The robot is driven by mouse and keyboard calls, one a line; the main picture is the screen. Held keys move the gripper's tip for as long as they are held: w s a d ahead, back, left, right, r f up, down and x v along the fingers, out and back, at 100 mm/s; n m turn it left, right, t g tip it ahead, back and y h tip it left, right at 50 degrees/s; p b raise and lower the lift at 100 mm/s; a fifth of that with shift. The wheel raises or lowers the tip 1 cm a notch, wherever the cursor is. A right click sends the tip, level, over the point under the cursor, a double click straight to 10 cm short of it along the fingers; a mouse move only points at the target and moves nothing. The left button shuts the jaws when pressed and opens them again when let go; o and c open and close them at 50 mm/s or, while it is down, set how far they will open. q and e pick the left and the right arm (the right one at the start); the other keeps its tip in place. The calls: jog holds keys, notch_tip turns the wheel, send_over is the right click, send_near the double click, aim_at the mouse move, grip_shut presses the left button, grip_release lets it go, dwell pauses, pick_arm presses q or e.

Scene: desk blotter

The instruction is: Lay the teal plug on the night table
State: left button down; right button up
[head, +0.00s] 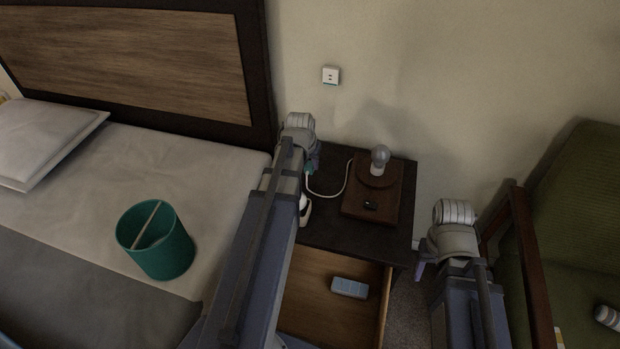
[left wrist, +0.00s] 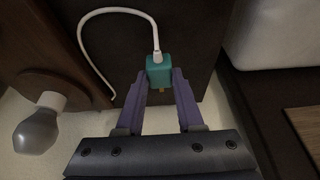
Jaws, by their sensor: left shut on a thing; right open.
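The teal plug (left wrist: 160,71) sits between the fingertips of my left gripper (left wrist: 161,82), which is shut on it. Its brass prongs point back toward the gripper, and a white cord leaves its other end. In the head view a bit of the plug (head: 311,169) shows beside my left gripper (head: 308,160), over the left back part of the dark night table (head: 330,236). I cannot tell whether the plug touches the top. My right gripper (head: 421,266) is open and empty, right of the night table.
A lamp with a bare bulb (head: 380,158) and brown wooden base (head: 356,206) stands on the table; the white cord (head: 330,194) runs to it. The drawer (head: 318,315) is open with a pale blue box (head: 349,288) inside. A wall outlet (head: 331,75) is above. A teal bin (head: 165,250) stands on the bed.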

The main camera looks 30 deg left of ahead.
aim_at(308, 168)
pick_arm(q)
jog(key=shift+f+b, duration=1.75)
jog(key=shift+f, duration=0.05)
jog(key=shift+f, duration=0.2)
jog(key=c, duration=0.5)
grip_release()
jog(key=shift+r, duration=0.1)
jog(key=shift+c, duration=0.2)
jog(key=p+v, duration=1.1)
jog(key=v, duration=0.1)
jog(key=shift+r, duration=0.1)
